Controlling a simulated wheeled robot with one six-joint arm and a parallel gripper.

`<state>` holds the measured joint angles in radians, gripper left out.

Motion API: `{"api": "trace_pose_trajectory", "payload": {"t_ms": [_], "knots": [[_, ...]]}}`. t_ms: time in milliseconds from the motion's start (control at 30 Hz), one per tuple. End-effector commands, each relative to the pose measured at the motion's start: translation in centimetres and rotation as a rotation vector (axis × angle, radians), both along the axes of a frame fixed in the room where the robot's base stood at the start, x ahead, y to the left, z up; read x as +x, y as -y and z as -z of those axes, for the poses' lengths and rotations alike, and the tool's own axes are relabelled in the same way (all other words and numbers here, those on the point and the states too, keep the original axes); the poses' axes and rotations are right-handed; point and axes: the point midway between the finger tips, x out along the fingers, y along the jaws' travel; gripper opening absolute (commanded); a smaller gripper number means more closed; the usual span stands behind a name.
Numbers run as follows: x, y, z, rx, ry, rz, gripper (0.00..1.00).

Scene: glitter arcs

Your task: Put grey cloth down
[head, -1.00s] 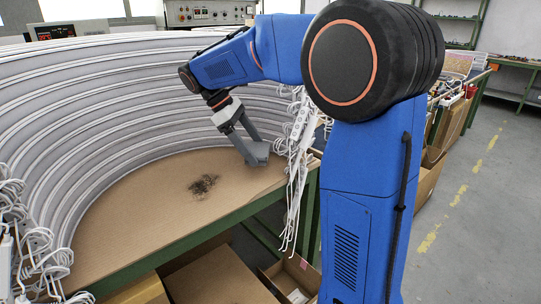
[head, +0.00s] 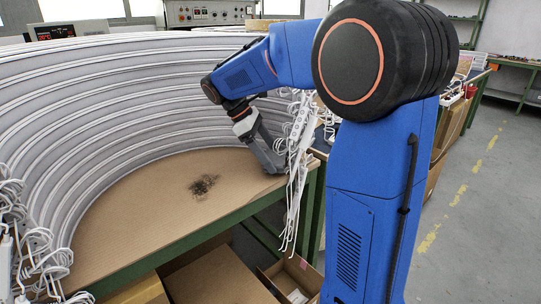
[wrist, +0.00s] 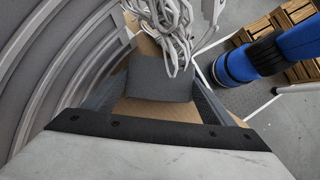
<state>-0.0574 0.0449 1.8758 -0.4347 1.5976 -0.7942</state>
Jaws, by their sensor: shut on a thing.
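A dark grey cloth (wrist: 160,82) shows in the wrist view as a flat, folded-looking piece between the two fingers of my gripper (wrist: 156,92). My gripper is shut on it. In the head view my gripper (head: 267,156) reaches down near the right end of the brown tabletop (head: 130,205), beside hanging white cables. The cloth is hard to tell from the grey fingers there. I cannot tell whether it touches the tabletop.
A dark smudge (head: 203,186) marks the tabletop left of my gripper. White cables (head: 296,165) hang close on its right. Curved grey-white strips (head: 110,110) wall the table's back and left. The tabletop's middle is otherwise clear. Cardboard boxes (head: 222,277) stand below.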

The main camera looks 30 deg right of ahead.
Motion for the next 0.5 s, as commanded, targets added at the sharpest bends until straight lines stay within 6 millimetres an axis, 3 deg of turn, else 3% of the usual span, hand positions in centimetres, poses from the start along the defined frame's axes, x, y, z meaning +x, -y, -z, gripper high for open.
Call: {"api": "trace_pose_trajectory", "payload": {"t_ms": [500], "knots": [[0.0, 0.0, 1.2, 0.000, -0.001, 0.001, 0.57]]}}
